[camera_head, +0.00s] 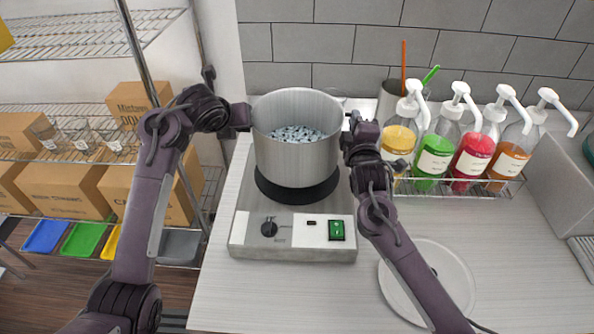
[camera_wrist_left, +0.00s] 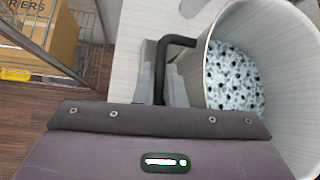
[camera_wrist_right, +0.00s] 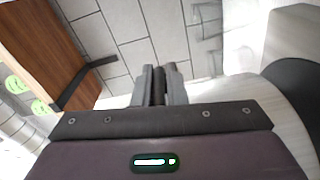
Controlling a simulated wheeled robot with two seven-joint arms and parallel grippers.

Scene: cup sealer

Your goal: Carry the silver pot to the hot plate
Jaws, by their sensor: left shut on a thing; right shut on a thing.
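The silver pot (camera_head: 297,158) is upright over the black round plate of the hot plate (camera_head: 290,238). I cannot tell whether its base touches the plate. Speckled pale bits with dark spots lie inside it. My left gripper (camera_head: 243,116) is shut on the pot's left handle. In the left wrist view the dark handle (camera_wrist_left: 178,41) runs between the fingers and the pot's wall. My right gripper (camera_head: 349,127) is at the pot's right side, shut on its other handle, which the gripper mostly hides. In the right wrist view its fingers (camera_wrist_right: 158,85) close around a dark bar.
Pump bottles (camera_head: 435,150) with yellow, green, red and orange contents stand in a wire rack at right. A round white plate (camera_head: 445,268) lies on the counter beneath my right arm. Wire shelves with boxes (camera_head: 65,188) are at left. The counter's front is mostly clear.

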